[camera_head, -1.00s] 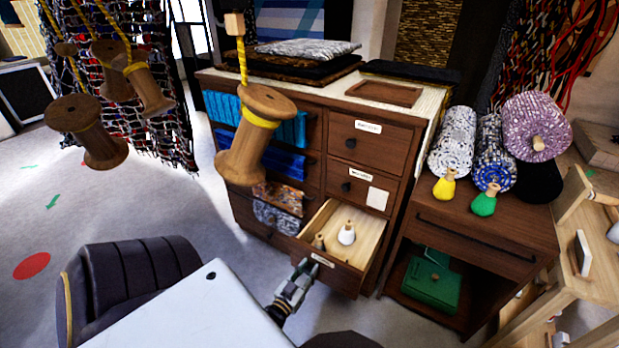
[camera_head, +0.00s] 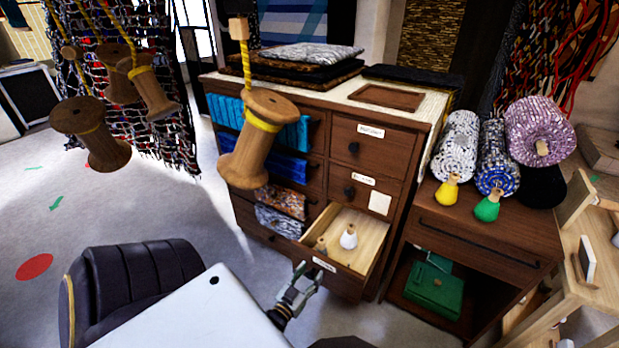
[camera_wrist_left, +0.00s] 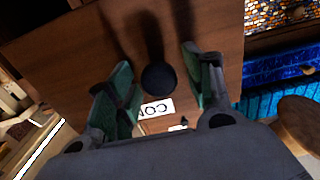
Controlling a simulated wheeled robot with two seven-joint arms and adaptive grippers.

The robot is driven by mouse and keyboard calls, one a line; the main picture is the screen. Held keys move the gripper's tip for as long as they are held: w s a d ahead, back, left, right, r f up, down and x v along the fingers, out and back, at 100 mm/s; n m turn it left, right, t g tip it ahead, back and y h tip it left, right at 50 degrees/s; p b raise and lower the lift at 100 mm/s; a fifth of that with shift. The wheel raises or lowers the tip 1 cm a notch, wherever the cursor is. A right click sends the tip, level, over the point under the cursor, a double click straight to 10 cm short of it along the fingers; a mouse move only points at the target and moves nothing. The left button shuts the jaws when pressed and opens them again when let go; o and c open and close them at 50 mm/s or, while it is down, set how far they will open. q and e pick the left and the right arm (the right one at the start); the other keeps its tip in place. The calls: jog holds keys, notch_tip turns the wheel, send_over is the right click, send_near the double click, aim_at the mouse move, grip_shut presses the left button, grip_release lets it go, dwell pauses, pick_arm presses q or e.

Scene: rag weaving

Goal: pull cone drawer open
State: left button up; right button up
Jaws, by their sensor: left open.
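The cone drawer (camera_head: 340,276) is the lowest one in the right column of the brown cabinet and stands pulled out. A white cone (camera_head: 348,238) and a brown cone (camera_head: 320,244) stand inside it. My left gripper (camera_head: 307,276) is at the drawer's front. In the left wrist view, its open fingers (camera_wrist_left: 158,88) stand on either side of the dark round knob (camera_wrist_left: 159,77), with gaps showing on both sides. A white label (camera_wrist_left: 156,108) with partly hidden letters is beside the knob. My right gripper is not in view.
Wooden spools (camera_head: 255,140) hang in front of the cabinet. A dark padded chair (camera_head: 135,285) is at lower left. A side table (camera_head: 480,235) with rolled rag weaves and a green box (camera_head: 435,288) is right of the drawer.

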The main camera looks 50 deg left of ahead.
pick_arm(q)
jog(key=v, duration=1.1)
jog(key=shift+s, duration=0.4)
jog(key=shift+s+d+f, duration=0.1)
dwell(0.5)
